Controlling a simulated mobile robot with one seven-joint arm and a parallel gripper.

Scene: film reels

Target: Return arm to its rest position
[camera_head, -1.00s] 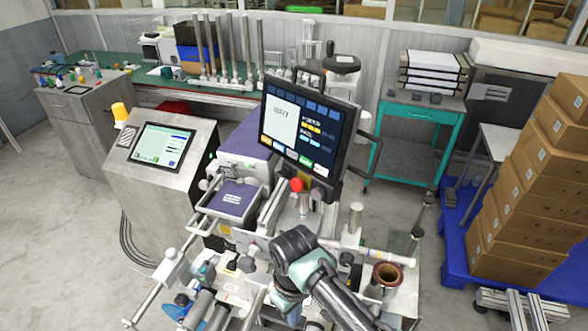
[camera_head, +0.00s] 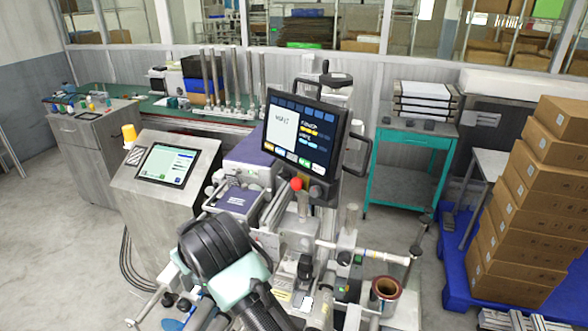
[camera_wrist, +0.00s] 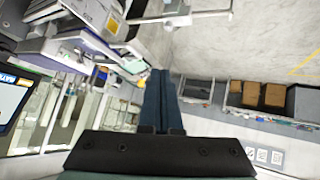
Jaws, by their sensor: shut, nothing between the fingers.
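My gripper (camera_wrist: 161,76) shows in the wrist view with its two dark blue fingers pressed together and nothing between them. The wrist view is tilted, and floor and equipment lie beyond the fingertips. In the head view my arm (camera_head: 225,250) is folded up in front of the machine, at the lower middle. The gripper's fingers cannot be made out there. My arm hides part of the machine's front.
The machine carries a tilted monitor (camera_head: 305,140) and a brown roll (camera_head: 385,288) at its right. A console (camera_head: 165,170) stands left. A teal cart (camera_head: 410,165) and stacked cardboard boxes (camera_head: 525,220) stand right. Grey floor (camera_head: 60,240) is open at the left.

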